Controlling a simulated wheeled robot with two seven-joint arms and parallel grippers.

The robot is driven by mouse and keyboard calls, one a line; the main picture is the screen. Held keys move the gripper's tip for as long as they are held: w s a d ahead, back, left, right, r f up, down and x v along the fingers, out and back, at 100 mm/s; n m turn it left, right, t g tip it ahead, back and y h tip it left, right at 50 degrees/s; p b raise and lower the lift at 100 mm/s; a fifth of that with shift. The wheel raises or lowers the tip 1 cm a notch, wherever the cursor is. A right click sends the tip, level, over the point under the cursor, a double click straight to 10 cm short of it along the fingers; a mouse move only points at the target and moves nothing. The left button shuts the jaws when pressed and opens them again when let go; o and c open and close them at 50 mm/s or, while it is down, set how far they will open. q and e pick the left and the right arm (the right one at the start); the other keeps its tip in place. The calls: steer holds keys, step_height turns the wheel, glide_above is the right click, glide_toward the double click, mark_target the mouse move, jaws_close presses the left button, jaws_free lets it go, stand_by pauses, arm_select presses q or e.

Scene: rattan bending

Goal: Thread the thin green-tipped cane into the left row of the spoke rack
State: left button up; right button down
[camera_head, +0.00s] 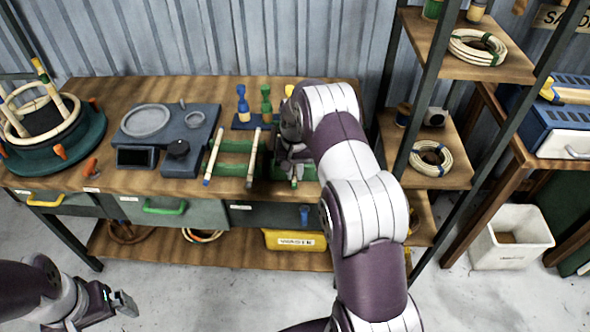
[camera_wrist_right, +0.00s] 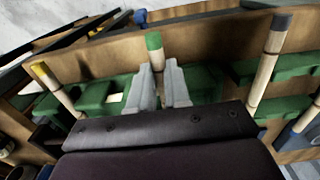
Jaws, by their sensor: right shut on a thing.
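The thin green-tipped cane (camera_wrist_right: 154,42) stands between the two pale fingers of my right gripper (camera_wrist_right: 163,85), which is shut on it. In the head view my right gripper (camera_head: 292,165) is over the right part of the green spoke rack (camera_head: 234,146); my wrist and arm hide much of that side. In the wrist view green rack blocks (camera_wrist_right: 204,82) lie on both sides of the held cane; whether it touches them is unclear. My left gripper (camera_head: 125,303) is low at the left, away from the bench; its jaw opening is unclear.
A dark-tipped cane (camera_wrist_right: 268,65) and a yellow-tipped cane (camera_wrist_right: 55,88) flank the held one. A grey tool board (camera_head: 185,135) stands left of the rack, and small blue and green pegs (camera_head: 265,103) stand behind it. Shelves with cane coils (camera_head: 478,48) are at the right.

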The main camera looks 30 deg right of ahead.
steer(key=c, duration=1)
jaws_free()
step_height(320, 180, up, 7)
steer(key=shift+f+b, duration=0.1)
steer(key=shift+b, duration=0.25)
steer(key=shift+r+p, duration=2.05)
steer(key=shift+r, duration=0.85)
